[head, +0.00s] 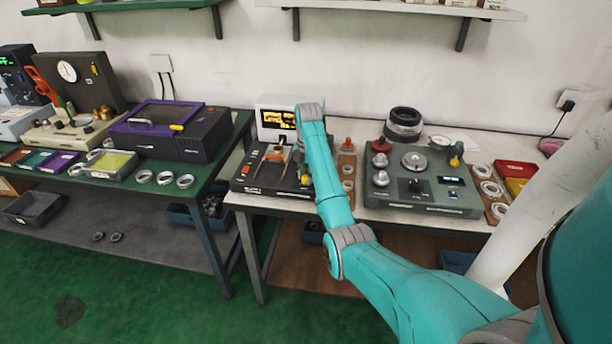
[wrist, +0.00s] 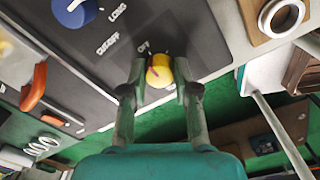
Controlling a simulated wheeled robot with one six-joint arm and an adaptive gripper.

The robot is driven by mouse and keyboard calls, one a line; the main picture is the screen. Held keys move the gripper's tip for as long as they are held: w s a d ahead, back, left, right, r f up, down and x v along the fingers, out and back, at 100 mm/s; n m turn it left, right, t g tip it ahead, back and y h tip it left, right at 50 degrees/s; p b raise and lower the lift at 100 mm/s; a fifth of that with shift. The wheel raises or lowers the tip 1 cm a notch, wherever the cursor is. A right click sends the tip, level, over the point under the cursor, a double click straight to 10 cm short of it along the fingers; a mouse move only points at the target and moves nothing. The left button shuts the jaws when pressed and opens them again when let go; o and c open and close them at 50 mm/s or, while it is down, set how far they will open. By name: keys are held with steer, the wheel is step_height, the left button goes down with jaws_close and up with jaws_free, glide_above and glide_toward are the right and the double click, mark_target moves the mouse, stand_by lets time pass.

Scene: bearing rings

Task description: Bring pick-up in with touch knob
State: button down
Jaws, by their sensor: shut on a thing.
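The yellow knob (wrist: 160,72) stands on the dark panel (wrist: 150,25) of a device, beside printed labels including LONG and CUTOFF. My gripper (wrist: 160,80) is shut on this knob, one finger on each side. A blue knob (wrist: 72,10) is on the same panel, up and to the left. In the head view the dark device (head: 262,182) sits at the left end of the right table, with a lit screen (head: 277,120) behind it. My arm hides part of the device there. I cannot tell the pick-up apart for certain.
An orange handle (wrist: 35,88) lies left of my gripper in the wrist view. A wooden strip with rings (head: 347,172) and a grey-green machine (head: 420,190) stand to the right. The left table holds a purple-lidded box (head: 165,118).

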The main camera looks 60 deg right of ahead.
steer(key=m, duration=0.6)
steer(key=shift+m, duration=0.3)
steer(key=m, duration=0.6)
steer(key=shift+m, duration=0.4)
steer(key=c, duration=0.9)
jaws_free()
steer(key=shift+o, duration=0.2)
